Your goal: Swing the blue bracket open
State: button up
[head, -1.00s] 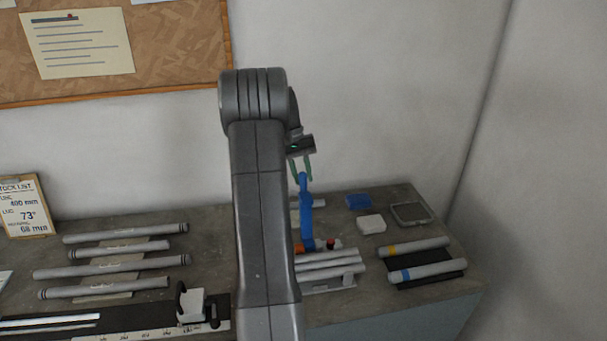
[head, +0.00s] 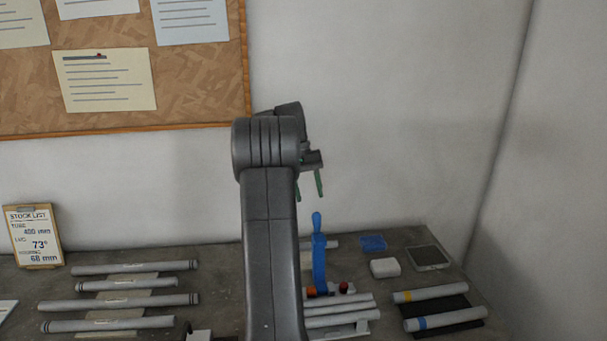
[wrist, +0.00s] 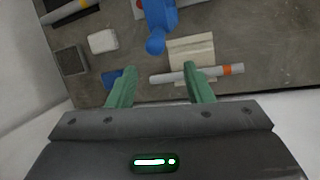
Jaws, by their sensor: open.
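The blue bracket (head: 319,262) stands upright on the bench, right of my arm, with a rounded knob at its top. My gripper (head: 309,198) is open and empty, above the bracket and apart from it. In the wrist view the bracket (wrist: 158,22) shows at the top middle, beyond the two green fingers of my gripper (wrist: 162,88). My arm hides part of the bench left of the bracket in the head view.
Grey tubes (head: 338,310) lie at the bracket's foot. A blue block (head: 373,243), a white block (head: 384,267) and a dark-topped tray (head: 427,257) lie to its right. Two banded tubes (head: 430,293) lie farther right. Several tubes (head: 120,300) lie left. The wall stands close behind.

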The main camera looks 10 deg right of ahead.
aim_at(314, 214)
jog(key=v, duration=0.6)
jog(key=shift+r+p, duration=0.15)
jog(key=shift+p, duration=0.15)
jog(key=shift+w+a, duration=0.1)
jog(key=x, duration=1.3)
jog(key=shift+d+f, duration=0.25)
jog(key=shift+f, duration=0.05)
jog(key=shift+r, duration=0.1)
